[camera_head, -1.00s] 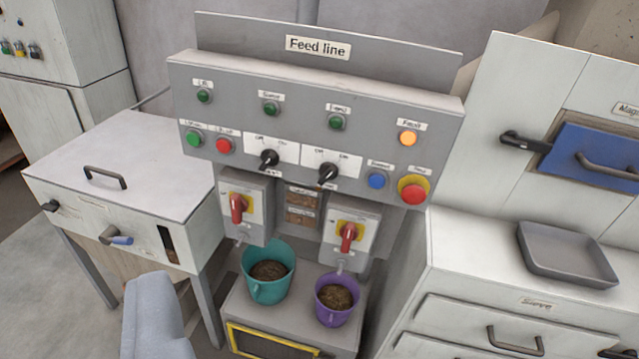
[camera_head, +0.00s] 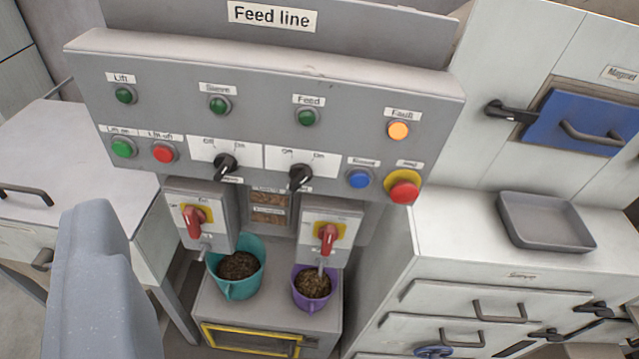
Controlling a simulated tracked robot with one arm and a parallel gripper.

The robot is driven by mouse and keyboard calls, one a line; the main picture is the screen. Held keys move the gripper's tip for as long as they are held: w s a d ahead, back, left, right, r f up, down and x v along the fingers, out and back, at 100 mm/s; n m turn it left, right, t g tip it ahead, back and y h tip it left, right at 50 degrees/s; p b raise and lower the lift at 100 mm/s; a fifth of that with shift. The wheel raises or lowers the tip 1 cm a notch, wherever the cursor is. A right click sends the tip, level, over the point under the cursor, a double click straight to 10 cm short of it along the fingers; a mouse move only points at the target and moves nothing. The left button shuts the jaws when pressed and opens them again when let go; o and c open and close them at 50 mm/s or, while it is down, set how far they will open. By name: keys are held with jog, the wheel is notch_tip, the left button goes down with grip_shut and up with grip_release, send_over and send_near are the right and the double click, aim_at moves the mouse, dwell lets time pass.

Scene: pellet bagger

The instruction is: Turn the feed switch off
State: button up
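The feed switch (camera_head: 300,176) is a black rotary knob on a white plate on the grey Feed line panel (camera_head: 440,95), below the green Feed lamp (camera_head: 308,117). Off is marked at its upper left and On at its upper right. The knob looks slanted towards On, but this is small to read. A similar black sieve switch (camera_head: 226,165) sits to its left. My gripper (camera_head: 95,285) shows only as a pale grey shape at the lower left, in front of and left of the panel, apart from the switch. Its fingertips cannot be made out.
A blue button (camera_head: 359,179) and a red stop button (camera_head: 403,192) on yellow are right of the switch. Red-handled switch boxes hang below, above a teal cup (camera_head: 236,270) and a purple cup (camera_head: 311,290). A grey tray (camera_head: 545,222) lies on the right cabinet.

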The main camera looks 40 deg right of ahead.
jog(key=shift+d, duration=0.25)
jog(key=shift+w, duration=0.1)
jog(key=w+f+m+t+y+p, duration=0.1)
jog(key=w+f+m+p, duration=0.1)
jog(key=w+f, duration=0.35)
jog(key=m+g+h+p, duration=0.2)
jog(key=m+h+p, duration=0.3)
jog(key=m+h, duration=0.6)
send_near(300, 184)
jog(key=x, duration=0.8)
jog(key=shift+w, duration=0.1)
jog(key=shift+c, duration=0.3)
